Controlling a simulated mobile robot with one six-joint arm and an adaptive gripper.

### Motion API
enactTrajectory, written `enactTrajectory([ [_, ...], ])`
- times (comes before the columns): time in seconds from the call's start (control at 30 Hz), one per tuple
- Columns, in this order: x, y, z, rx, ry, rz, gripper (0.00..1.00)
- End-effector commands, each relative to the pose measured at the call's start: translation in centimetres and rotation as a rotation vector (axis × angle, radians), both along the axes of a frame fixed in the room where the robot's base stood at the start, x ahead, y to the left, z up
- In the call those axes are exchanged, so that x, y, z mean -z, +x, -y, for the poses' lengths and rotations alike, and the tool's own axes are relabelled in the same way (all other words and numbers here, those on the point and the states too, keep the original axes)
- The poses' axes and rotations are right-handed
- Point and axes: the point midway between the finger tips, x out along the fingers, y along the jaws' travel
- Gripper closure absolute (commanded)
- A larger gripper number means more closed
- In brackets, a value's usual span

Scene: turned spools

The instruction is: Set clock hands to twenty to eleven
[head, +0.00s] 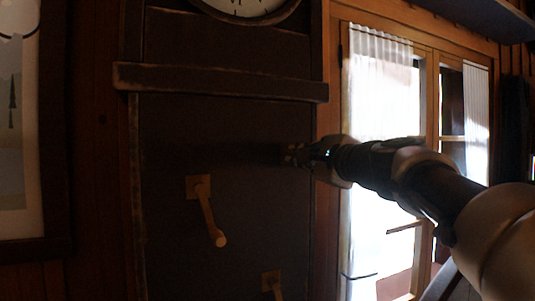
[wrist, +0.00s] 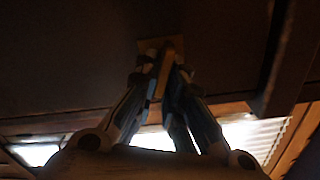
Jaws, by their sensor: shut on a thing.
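The clock (head: 243,8) shows only the bottom of its white face at the top edge of the head view; its hands are out of frame. A wooden crank (head: 208,215) on a square plate sticks out of the dark case front. A second wooden crank (head: 274,285) is cut off by the bottom edge. My gripper (head: 293,155) is at the right part of the case, above and right of both. In the wrist view my gripper (wrist: 162,88) is shut on a wooden handle (wrist: 163,72), in front of a small plate (wrist: 150,44).
A ledge (head: 220,82) crosses the case below the face. A curtained bright window (head: 385,150) stands to the right, behind my arm. A framed picture (head: 20,130) hangs at the left. The space before the case's left part is clear.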

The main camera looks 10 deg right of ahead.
Motion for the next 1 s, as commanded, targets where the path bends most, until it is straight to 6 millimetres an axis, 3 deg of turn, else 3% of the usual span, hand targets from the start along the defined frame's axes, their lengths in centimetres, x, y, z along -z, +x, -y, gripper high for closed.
enactTrajectory([
  [0.5,0.32,-0.12,-0.32,0.0,0.421,-0.136,1.0],
  [1.0,0.6,-0.17,-0.5,0.0,0.587,-0.191,1.0],
])
